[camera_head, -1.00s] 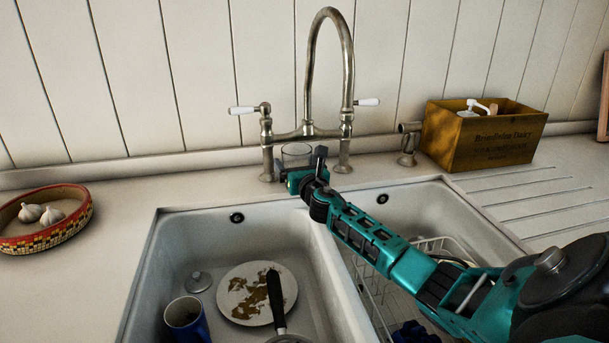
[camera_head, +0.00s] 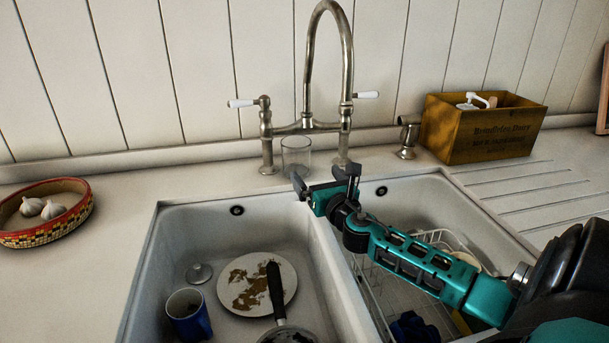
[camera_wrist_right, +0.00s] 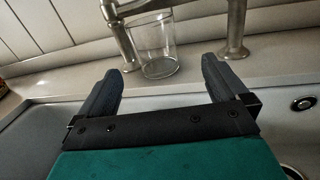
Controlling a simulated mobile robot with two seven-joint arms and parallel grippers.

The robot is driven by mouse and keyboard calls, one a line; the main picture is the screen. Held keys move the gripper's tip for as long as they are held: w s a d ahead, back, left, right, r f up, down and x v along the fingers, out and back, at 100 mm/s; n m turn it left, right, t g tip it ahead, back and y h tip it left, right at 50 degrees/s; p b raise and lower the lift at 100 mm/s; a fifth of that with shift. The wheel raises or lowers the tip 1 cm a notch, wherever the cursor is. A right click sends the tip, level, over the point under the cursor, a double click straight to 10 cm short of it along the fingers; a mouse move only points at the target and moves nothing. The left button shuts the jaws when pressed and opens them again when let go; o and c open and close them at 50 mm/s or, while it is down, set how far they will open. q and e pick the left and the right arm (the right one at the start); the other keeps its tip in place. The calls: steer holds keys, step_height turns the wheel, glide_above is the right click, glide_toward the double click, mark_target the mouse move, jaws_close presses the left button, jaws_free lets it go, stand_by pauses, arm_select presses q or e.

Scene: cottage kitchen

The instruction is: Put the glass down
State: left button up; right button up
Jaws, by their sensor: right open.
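A clear, empty glass (camera_head: 296,157) stands upright on the counter behind the sinks, between the two legs of the tap. It also shows in the right wrist view (camera_wrist_right: 155,48), beyond the fingertips and apart from them. My right gripper (camera_head: 325,180) is open and empty over the sinks' back edge, just in front of the glass. In the right wrist view its two spread fingers (camera_wrist_right: 165,78) have nothing between them. My left gripper is not in view.
The tap (camera_head: 307,128) rises close around the glass. The left sink (camera_head: 185,235) holds a dirty plate, a pan and a blue mug. The right sink holds a wire rack. A wooden box (camera_head: 490,135) and a garlic bowl (camera_head: 45,235) stand on the counter.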

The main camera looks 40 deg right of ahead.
mark_target(307, 158)
steer(key=shift+w+d+r+n+y+b, duration=0.1)
steer(key=shift+w+d+n+y+b, duration=0.5)
steer(key=shift+n+y+b, duration=0.6)
steer(key=shift+w+d+f+n+y+b, duration=0.1)
steer(key=shift+w+d+n+y+b, duration=0.5)
steer(key=shift+y+b, duration=1.15)
steer(key=shift+w+d+r+n+y+b, duration=0.1)
steer(key=shift+w+d+n+y+b, duration=0.7)
steer(key=shift+b, duration=1.1)
steer(key=shift+w+a+p, duration=0.15)
steer(key=shift+w+a, duration=0.1)
steer(key=shift+w, duration=0.35)
steer(key=shift+w+a+p, duration=0.15)
steer(key=shift+w+a, duration=0.05)
steer(key=shift+w, duration=0.4)
steer(key=shift+w+r, duration=0.15)
steer(key=shift+w, duration=0.7)
steer(key=shift+w+r, duration=0.1)
steer(key=shift+w, duration=0.75)
steer(key=shift+w+f, duration=0.1)
steer(key=shift+w, duration=0.8)
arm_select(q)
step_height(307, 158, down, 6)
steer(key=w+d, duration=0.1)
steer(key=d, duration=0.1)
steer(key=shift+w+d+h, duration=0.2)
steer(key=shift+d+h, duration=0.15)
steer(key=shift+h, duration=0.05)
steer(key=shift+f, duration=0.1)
